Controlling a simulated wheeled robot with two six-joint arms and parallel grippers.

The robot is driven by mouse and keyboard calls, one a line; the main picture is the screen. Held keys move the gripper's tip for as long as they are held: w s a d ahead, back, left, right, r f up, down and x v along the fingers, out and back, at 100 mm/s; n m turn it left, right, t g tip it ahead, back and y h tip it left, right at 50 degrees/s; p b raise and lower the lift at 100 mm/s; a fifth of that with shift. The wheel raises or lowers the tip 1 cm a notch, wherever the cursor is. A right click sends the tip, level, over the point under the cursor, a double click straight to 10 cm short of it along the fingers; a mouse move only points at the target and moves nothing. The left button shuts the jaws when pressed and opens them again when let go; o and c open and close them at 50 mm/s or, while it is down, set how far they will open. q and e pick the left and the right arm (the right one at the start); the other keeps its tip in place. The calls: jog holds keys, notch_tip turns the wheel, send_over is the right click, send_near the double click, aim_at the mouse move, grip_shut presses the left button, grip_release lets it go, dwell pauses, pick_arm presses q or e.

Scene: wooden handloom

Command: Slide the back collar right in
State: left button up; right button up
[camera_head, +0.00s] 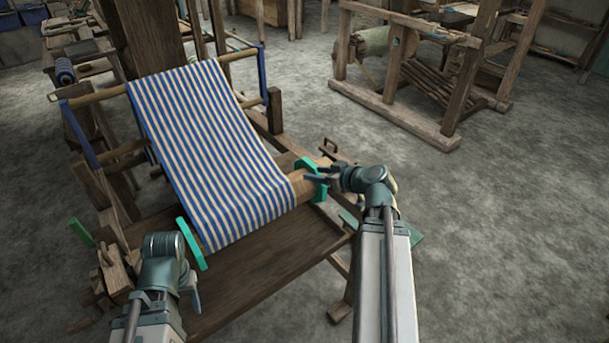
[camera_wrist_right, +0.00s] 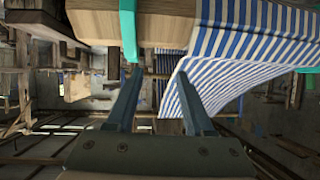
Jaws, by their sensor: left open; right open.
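The striped blue and white cloth (camera_head: 210,140) runs down over a wooden roller at the front of the loom. A teal collar (camera_head: 312,180) sits at the roller's right end, and another teal collar (camera_head: 190,244) is at its left end. My right gripper (camera_head: 318,174) is open beside the right-end collar. In the right wrist view that collar (camera_wrist_right: 128,32) crosses the wooden roller (camera_wrist_right: 98,22), with its lower end close to the left finger of my right gripper (camera_wrist_right: 158,65); contact cannot be told. My left gripper (camera_head: 190,284) is open below the left-end collar, partly hidden by its own arm.
A wooden board (camera_head: 255,262) lies below the roller. Teal pieces show at the left (camera_head: 82,233) and behind my right arm (camera_head: 350,219). A second wooden frame (camera_head: 420,70) stands at the back right. The grey floor (camera_head: 510,230) on the right is clear.

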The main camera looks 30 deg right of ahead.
aim_at(305, 162)
jog(key=d+t+h, duration=0.1)
jog(key=d, duration=0.3)
jog(key=shift+m, duration=0.3)
jog(key=b+x, duration=0.5)
jog(key=x, duration=0.6)
jog(key=shift+w+d+f, duration=0.1)
jog(key=shift+f, duration=0.1)
jog(key=shift+b+x, duration=0.45)
jog(key=shift+x, duration=0.35)
pick_arm(q)
notch_tip(305, 162, down, 7)
jog(key=shift+r, duration=0.15)
pick_arm(e)
jog(key=shift+w+r, duration=0.1)
grip_shut()
